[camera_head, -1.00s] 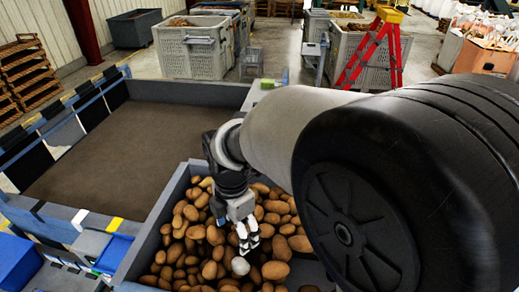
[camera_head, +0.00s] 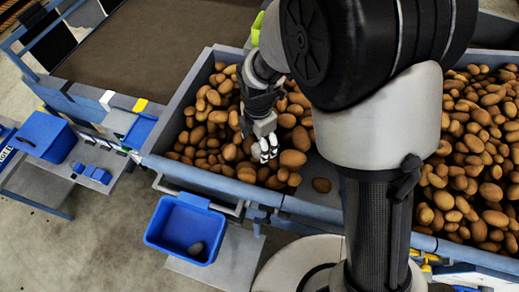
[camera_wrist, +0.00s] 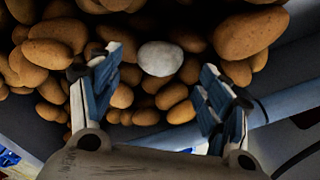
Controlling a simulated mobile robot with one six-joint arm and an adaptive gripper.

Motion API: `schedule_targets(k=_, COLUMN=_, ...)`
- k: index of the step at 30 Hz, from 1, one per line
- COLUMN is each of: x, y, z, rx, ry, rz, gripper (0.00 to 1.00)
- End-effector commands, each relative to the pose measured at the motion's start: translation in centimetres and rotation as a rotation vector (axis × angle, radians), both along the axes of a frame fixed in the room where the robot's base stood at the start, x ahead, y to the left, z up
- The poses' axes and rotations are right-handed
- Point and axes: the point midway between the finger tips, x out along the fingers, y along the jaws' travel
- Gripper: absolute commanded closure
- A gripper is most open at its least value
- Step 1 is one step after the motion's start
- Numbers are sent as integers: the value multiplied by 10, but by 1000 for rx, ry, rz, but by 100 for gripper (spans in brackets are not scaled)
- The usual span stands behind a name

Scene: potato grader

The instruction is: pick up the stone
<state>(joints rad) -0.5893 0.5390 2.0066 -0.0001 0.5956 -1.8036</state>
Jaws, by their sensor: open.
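The stone (camera_wrist: 160,58) is a pale, rounded lump lying among brown potatoes (camera_wrist: 247,34) in the wrist view. It shows between and beyond my two fingertips, apart from both. My gripper (camera_wrist: 153,88) is open with nothing between its fingers. In the head view my gripper (camera_head: 265,152) points down over the potatoes near the front wall of the grey-blue bin (camera_head: 212,178). I cannot pick out the stone there; the gripper seems to hide it.
Potatoes (camera_head: 470,150) fill another section at right, beyond my arm. The bin's front wall is close to my gripper. A brown belt (camera_head: 140,50) lies at upper left. Another blue box (camera_head: 45,137) sits at far left.

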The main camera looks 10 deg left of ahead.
Motion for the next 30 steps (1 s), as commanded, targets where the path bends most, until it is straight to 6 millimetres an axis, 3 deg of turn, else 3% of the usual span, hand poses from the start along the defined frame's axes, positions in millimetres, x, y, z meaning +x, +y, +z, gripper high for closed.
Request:
schedule_targets(k=6, x=2, y=-2, z=-35, rx=-2, ry=3, rz=0, gripper=29)
schedule_targets(k=14, x=2, y=-1, z=-38, rx=0, ry=0, rz=0, gripper=29)
schedule_targets(k=30, x=2, y=-1, z=-38, rx=0, ry=0, rz=0, gripper=65)
